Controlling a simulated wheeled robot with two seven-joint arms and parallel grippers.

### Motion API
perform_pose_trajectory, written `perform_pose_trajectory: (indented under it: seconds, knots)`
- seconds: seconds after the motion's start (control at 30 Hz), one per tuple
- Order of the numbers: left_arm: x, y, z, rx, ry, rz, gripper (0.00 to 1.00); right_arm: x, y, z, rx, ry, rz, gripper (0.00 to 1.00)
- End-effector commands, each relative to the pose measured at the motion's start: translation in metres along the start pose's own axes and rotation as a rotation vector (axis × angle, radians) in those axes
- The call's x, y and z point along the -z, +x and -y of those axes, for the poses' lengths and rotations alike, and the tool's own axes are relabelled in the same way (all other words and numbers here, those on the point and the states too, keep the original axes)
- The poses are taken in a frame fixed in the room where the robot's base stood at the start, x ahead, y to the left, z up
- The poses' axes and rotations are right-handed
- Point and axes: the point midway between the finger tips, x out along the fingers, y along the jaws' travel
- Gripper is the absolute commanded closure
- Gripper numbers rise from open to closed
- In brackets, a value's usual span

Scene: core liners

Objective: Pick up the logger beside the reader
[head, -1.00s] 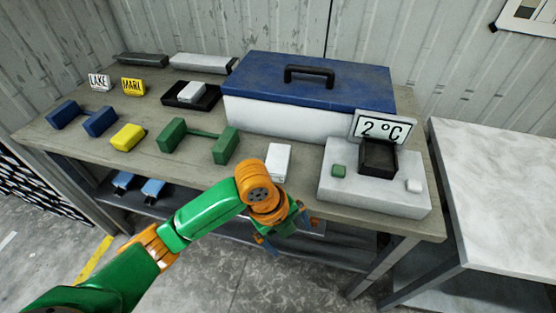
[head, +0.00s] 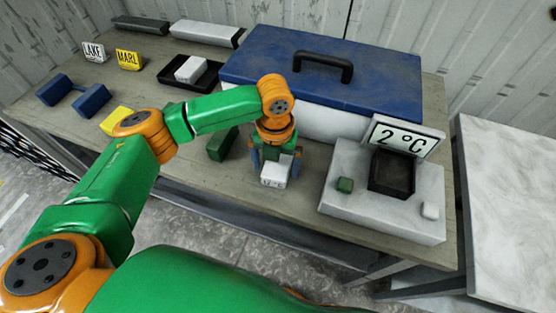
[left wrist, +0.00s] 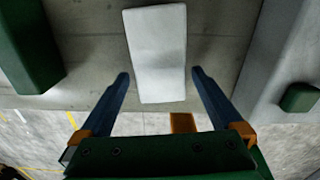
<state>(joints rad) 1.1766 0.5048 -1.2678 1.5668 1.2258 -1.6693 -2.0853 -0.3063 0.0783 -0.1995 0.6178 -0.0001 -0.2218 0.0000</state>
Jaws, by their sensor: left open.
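The logger, a small white block (head: 273,176), is on the workbench just left of the reader; it also shows in the left wrist view (left wrist: 158,50). The reader (head: 350,206) is a pale grey box with a dark square well, a green button, a white button and a display showing "2 °C". My left gripper (head: 276,168) is open over the logger. In the left wrist view its blue fingers (left wrist: 160,75) lie on either side of the logger's near end, with gaps on both sides. My right gripper is not in view.
A green block (head: 222,143) stands left of the logger, partly behind my arm. A blue-lidded white case (head: 300,70) is behind. A black tray with a white block (head: 190,68), a yellow block (head: 117,121) and blue blocks (head: 91,99) are further left.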

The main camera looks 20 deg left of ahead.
Motion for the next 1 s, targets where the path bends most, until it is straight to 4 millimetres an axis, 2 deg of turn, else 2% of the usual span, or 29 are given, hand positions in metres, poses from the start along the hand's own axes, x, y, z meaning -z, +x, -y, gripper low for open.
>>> perform_pose_trajectory:
  seconds: [0.23,0.27,0.57,0.87,1.0]
  knots:
    - [0.0,0.006,0.0,0.001,0.0,0.001,0.0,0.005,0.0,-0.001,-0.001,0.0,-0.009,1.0]
    - [0.0,0.006,0.0,0.001,0.0,0.001,0.05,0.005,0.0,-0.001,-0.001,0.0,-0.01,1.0]
    - [0.0,0.005,0.0,0.001,0.0,0.001,0.86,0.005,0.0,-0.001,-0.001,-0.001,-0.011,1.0]
    - [-0.001,0.002,0.0,0.001,0.0,0.003,0.87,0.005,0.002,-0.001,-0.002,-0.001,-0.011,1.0]
    - [-0.001,-0.014,0.001,0.003,-0.001,0.006,0.87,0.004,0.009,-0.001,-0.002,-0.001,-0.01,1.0]
